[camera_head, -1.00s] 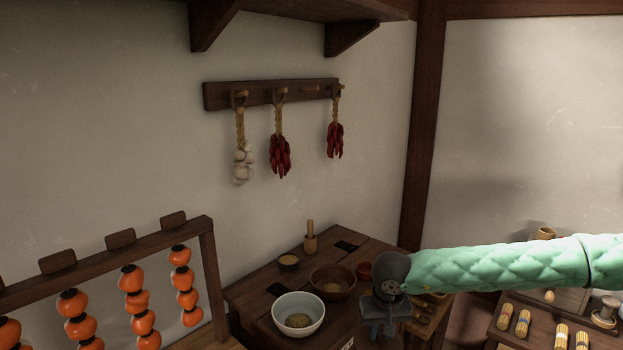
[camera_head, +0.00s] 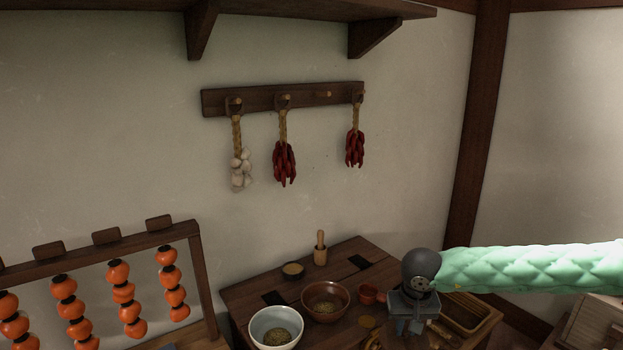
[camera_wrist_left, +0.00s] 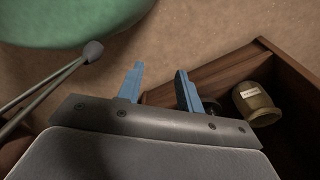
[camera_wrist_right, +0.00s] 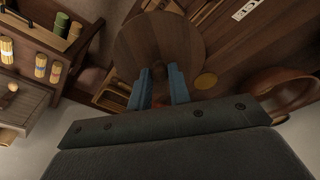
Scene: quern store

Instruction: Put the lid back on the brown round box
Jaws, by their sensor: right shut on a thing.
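A round brown wooden disc, which looks like the lid (camera_wrist_right: 160,40), is in the right wrist view with a small dark knob. My right gripper (camera_wrist_right: 161,88) is shut on this knob, and the disc is just beyond its blue fingers. In the head view my right gripper (camera_head: 411,326) points down over the right part of the dark table. The lid cannot be made out clearly there. I cannot pick out the brown round box; it may be hidden. My left gripper (camera_wrist_left: 160,88) is open and empty in the left wrist view.
The dark table (camera_head: 247,296) holds a white bowl (camera_head: 276,329) of grain, a brown bowl (camera_head: 325,303), a small reddish cup (camera_head: 367,293), and a wooden pestle (camera_head: 320,248). A wooden tray (camera_head: 467,314) lies right of my right gripper. A labelled jar (camera_wrist_left: 256,105) is near my left gripper.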

